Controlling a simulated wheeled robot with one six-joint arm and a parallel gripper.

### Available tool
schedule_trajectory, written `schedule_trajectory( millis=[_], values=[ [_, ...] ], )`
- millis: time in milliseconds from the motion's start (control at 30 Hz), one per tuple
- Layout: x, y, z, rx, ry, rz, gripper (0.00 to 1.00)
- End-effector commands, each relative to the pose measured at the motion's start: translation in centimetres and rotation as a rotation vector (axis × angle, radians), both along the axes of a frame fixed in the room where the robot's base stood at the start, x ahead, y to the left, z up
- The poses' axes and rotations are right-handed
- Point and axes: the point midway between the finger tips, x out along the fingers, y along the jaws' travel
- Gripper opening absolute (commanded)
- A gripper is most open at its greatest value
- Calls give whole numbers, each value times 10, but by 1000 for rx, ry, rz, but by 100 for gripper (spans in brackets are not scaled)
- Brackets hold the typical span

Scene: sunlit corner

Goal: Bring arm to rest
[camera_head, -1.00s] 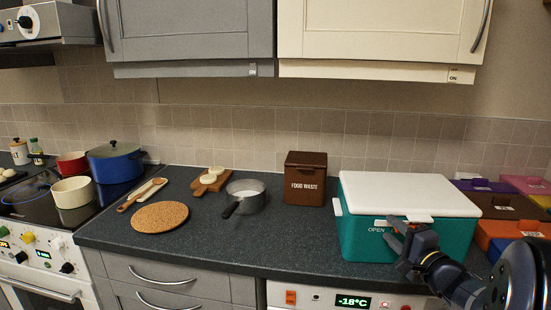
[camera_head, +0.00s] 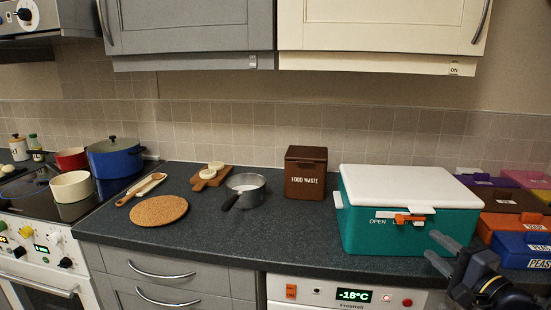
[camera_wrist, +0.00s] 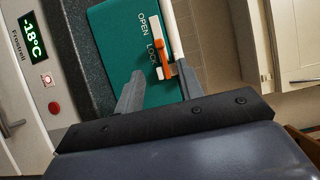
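My gripper (camera_head: 437,252) is at the lower right in the head view, in front of the teal cool box (camera_head: 380,232) and apart from its front face. Its two fingers are spread with nothing between them. In the wrist view the fingers (camera_wrist: 158,88) also stand apart, with the box front (camera_wrist: 118,50) beyond them. The box has a closed white lid (camera_head: 400,186) and an orange latch (camera_head: 409,219) on its front. In the wrist view the orange latch (camera_wrist: 161,52) lies near the "LOCK" label.
Several coloured boxes (camera_head: 510,222) stand right of the cool box, close to my arm. The freezer panel (camera_head: 340,296) is below the counter edge.

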Motion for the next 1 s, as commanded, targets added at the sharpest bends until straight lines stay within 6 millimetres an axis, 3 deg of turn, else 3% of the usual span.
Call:
schedule_trajectory(
  millis=[600, 800, 1000],
  values=[
    [98, 36, 3, 2, 2, 8, 36],
    [96, 63, 2, 2, 2, 2, 36],
    [60, 50, -1, -1, 0, -3, 36]
  ],
)
